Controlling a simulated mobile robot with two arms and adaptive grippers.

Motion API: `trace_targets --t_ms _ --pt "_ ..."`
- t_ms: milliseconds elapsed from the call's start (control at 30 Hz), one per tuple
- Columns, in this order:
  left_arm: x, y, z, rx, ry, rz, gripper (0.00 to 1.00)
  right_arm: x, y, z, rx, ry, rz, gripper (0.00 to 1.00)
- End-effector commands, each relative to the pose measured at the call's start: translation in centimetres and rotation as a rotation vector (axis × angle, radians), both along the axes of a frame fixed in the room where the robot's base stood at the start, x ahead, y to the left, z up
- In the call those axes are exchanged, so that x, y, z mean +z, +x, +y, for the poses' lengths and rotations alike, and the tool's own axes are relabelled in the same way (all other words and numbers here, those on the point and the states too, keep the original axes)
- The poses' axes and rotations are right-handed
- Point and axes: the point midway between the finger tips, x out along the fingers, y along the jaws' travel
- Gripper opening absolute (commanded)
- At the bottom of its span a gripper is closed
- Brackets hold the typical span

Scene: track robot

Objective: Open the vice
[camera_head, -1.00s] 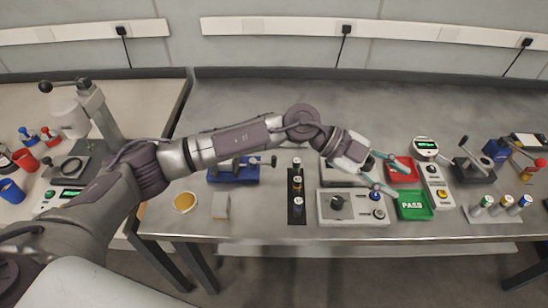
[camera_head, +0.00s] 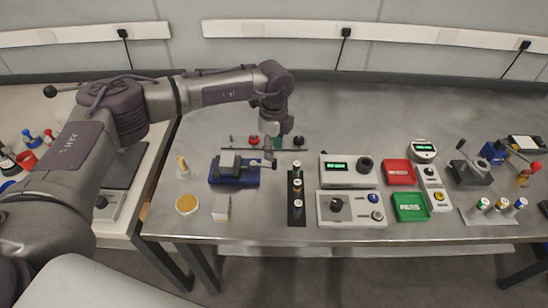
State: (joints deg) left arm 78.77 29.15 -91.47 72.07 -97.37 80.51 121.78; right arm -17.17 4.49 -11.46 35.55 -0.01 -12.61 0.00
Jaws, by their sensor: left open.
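The vice (camera_head: 235,177) has a blue base and grey jaws and stands on the left part of the metal bench. Its screw and handle point to the right, towards my left gripper. My left gripper (camera_head: 269,152) points down at the right end of the vice, close by the handle. It is open, but its fingers are small and partly hidden, and I cannot tell whether they touch the handle. My right gripper is not in view.
A black rack (camera_head: 296,211) with several small cylinders stands right of the vice. A yellow disc (camera_head: 187,204) and a pale block (camera_head: 221,208) lie in front. Further right are grey instrument boxes (camera_head: 349,171), a red tray (camera_head: 399,172) and a green tray (camera_head: 410,207).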

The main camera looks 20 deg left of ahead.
Motion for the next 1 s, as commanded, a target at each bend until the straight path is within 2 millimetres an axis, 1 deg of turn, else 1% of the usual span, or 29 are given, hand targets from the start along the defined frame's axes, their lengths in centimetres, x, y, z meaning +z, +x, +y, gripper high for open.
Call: trace_targets --t_ms 33,100,200,300,467,700,767,933,967,1000 --pt "-1.0 -0.1 0.0 0.000 0.000 0.004 0.41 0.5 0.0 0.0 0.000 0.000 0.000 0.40" --pt "-2.3 -0.1 -0.1 0.001 0.000 0.005 0.41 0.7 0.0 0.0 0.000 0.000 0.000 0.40" --pt "-3.8 -0.1 -0.1 0.000 -0.001 0.002 0.41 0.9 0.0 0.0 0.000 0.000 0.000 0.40" --pt "-4.9 0.0 0.0 0.000 -0.001 0.001 0.41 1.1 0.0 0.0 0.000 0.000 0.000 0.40" --pt "-5.7 0.0 -0.1 -0.001 -0.002 0.000 0.41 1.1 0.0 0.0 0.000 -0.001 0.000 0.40" --pt "-5.8 0.0 -0.1 -0.001 -0.002 0.000 0.41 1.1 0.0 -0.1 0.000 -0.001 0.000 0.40" --pt "-5.7 0.0 -0.1 -0.001 -0.002 0.000 0.33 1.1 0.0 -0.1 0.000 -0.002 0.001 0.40" --pt "-5.7 0.0 -0.1 -0.001 -0.002 0.000 0.04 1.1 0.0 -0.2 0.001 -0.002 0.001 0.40" --pt "-5.7 0.0 -0.1 -0.001 -0.002 0.000 0.00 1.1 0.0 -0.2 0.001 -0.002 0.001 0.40" --pt "-5.7 0.0 -0.1 -0.001 -0.002 0.000 0.00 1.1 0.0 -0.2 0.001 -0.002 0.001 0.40"
